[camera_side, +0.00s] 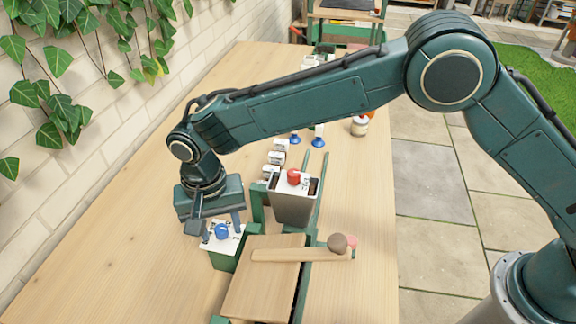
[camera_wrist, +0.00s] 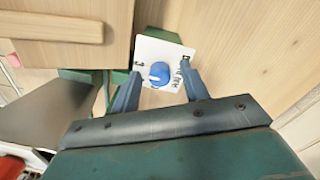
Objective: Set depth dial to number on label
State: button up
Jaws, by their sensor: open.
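A blue dial (camera_side: 222,231) sits on a white marked plate (camera_side: 234,243) on top of a green block, at the left of the wooden board. In the wrist view the blue dial (camera_wrist: 159,73) lies between my two fingers, on the white plate (camera_wrist: 150,52) with small dark marks. The marks are too small to read. My gripper (camera_side: 221,222) is open above the dial, its fingers on either side of it and apart from it. I cannot make out a label's number.
A wooden board (camera_side: 262,280) with a wooden lever (camera_side: 300,254) and brown knob (camera_side: 338,243) lies right of the blue dial. Several small white-labelled blocks (camera_side: 276,158), blue-based pieces (camera_side: 318,141) and a jar (camera_side: 360,126) stand farther back. The table's left front is clear.

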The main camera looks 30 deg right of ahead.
grip_shut()
jog(key=shift+n, duration=0.5)
jog(key=n, duration=1.2)
jog(key=shift+r+n+t, duration=0.1)
jog(key=shift+n+t, duration=0.2)
jog(key=n, duration=0.4)
jog(key=shift+n, duration=0.3)
